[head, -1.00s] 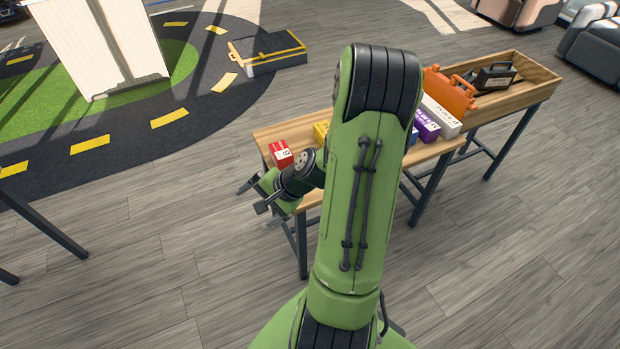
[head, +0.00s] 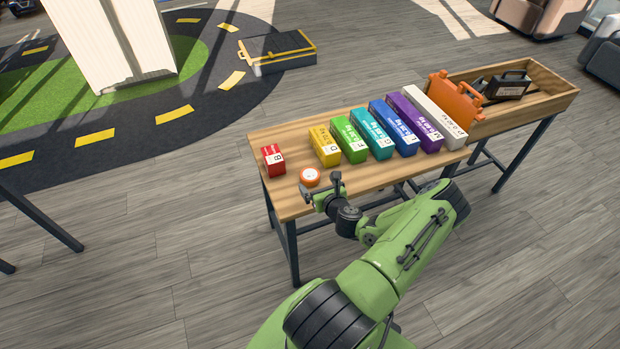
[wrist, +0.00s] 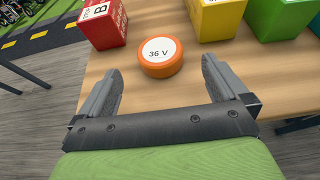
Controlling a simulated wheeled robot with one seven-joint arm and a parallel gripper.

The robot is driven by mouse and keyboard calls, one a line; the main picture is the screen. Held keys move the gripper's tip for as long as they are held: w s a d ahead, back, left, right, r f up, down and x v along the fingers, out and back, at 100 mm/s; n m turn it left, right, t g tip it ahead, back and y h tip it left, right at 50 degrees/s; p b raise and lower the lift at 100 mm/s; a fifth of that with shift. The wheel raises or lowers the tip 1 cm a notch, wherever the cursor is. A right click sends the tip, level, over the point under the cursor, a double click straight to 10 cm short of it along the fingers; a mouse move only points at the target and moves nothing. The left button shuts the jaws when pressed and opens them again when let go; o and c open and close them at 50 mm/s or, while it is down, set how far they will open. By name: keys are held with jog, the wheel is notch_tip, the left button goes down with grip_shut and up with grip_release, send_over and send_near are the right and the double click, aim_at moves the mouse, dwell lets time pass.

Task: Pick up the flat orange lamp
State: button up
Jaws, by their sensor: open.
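The flat orange lamp (head: 310,177) is a low round disc with a white top, lying on the wooden table near its front left part. In the wrist view the lamp (wrist: 160,57) shows "36 V" on its top and sits just beyond the fingertips, roughly centred between them. My gripper (wrist: 164,76) is open and empty, with one finger on each side and the lamp ahead. In the head view my gripper (head: 322,190) is at the table's front edge, close to the lamp; its fingers are partly hard to make out.
A red box (head: 273,160) stands left of the lamp. Behind and right stand a yellow box (head: 325,147), a green box (head: 350,141) and several other coloured boxes in a row. A wooden tray (head: 545,84) at the right holds an orange case (head: 455,97) and dark cases.

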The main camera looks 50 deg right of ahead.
aim_at(312, 177)
jog(key=b+x, duration=0.1)
jog(key=x, duration=0.5)
jog(key=shift+w+f, duration=0.15)
jog(key=shift+f, duration=0.05)
jog(key=shift+r, duration=0.1)
jog(key=shift+c, duration=0.5)
jog(key=c, duration=1.1)
